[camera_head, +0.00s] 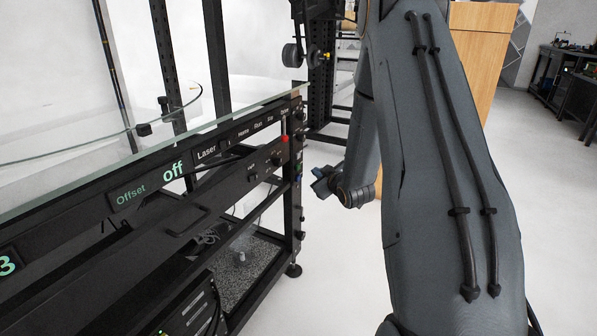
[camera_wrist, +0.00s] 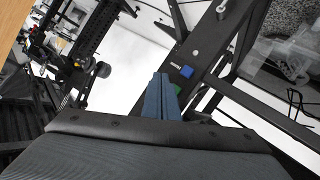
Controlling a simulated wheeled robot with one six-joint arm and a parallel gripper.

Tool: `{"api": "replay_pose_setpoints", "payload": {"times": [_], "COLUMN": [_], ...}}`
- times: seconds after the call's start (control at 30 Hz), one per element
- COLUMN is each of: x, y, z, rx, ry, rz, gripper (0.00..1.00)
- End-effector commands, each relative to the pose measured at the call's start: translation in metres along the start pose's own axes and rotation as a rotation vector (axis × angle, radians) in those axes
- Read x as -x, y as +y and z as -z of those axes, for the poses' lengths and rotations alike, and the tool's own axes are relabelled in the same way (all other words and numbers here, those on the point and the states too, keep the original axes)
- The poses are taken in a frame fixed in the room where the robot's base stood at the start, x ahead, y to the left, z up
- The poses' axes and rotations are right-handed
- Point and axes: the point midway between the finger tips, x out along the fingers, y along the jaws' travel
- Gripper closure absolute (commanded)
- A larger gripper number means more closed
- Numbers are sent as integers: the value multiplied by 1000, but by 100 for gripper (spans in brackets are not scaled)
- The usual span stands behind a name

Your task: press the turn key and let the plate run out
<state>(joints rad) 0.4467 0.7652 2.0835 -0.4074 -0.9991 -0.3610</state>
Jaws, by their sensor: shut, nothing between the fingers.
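My gripper (camera_head: 322,184) is shut and empty, to the right of the black frame's corner post in the head view. In the wrist view its blue-grey fingers (camera_wrist: 161,84) are together and point at the post. A blue key (camera_wrist: 187,71) and a green key (camera_wrist: 177,88) sit on the post by the fingertips; the fingers partly cover the green one. I cannot tell whether they touch it. No label on these keys is readable, so I cannot tell which is the turn key. A glass plate with a curved edge (camera_head: 60,151) lies on top at the left.
The front panel (camera_head: 129,196) reads "Offset", "off" and "Laser". A red knob (camera_head: 285,138) sits near its right end. A wooden cabinet (camera_head: 483,62) stands behind my arm.

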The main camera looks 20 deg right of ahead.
Motion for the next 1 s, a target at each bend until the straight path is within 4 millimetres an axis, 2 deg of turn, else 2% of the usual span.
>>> {"api": "replay_pose_setpoints", "payload": {"times": [0.1,0.33,1.0], "x": [-10,-20,-21], "y": [-8,-14,-15], "z": [7,14,15], "rx": [0,-1,-1], "ry": [1,0,-1], "rz": [1,0,0], "gripper": [100,100,100]}}
